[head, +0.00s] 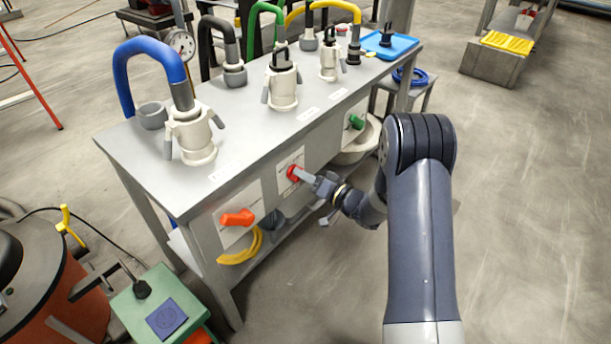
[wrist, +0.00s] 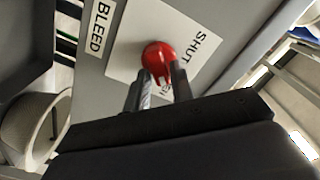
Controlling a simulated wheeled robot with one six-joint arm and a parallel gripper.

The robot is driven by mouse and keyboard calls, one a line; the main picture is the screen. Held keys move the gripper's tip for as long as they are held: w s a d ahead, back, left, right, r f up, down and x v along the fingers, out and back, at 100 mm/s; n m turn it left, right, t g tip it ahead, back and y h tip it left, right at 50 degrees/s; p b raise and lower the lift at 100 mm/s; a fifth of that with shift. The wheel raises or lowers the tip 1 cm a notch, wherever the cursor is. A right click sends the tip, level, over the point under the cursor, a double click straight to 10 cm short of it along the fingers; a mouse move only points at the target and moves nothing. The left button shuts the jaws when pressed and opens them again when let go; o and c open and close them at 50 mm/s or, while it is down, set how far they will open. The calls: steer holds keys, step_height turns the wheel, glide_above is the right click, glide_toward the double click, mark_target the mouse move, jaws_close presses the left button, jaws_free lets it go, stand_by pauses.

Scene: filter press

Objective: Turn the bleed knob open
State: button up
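The red knob (head: 293,173) sits on a white plate on the front panel of the grey bench. In the wrist view the red knob (wrist: 157,55) has a narrow ridge pointing down toward my gripper. The plate (wrist: 195,25) reads SHUT to its right, with a partly hidden word ending in N below. A BLEED label (wrist: 100,28) is on the panel to the left. My gripper (wrist: 160,78) has its fingers apart on either side of the ridge, with a gap visible on the left. Whether either finger touches the knob is unclear. My gripper (head: 310,178) also shows in the head view.
An orange knob (head: 238,218) is nearer on the same panel and a green knob (head: 355,122) farther along. Pale couplings and hoses stand on the bench top (head: 240,120). A bowl (head: 358,145) and a yellow coil (head: 243,248) are below.

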steer(key=shift+o, duration=1.4)
steer(key=p+v, duration=0.1)
steer(key=v, duration=0.9)
steer(key=shift+s+d+p, duration=0.25)
steer(key=shift+d+p, duration=0.1)
steer(key=shift+p, duration=0.05)
steer(key=shift+a, duration=0.1)
steer(key=b+x, duration=0.2)
steer(key=x, duration=0.8)
steer(key=shift+w+a, duration=0.25)
steer(key=shift+n, duration=0.3)
steer(key=shift+r, duration=0.1)
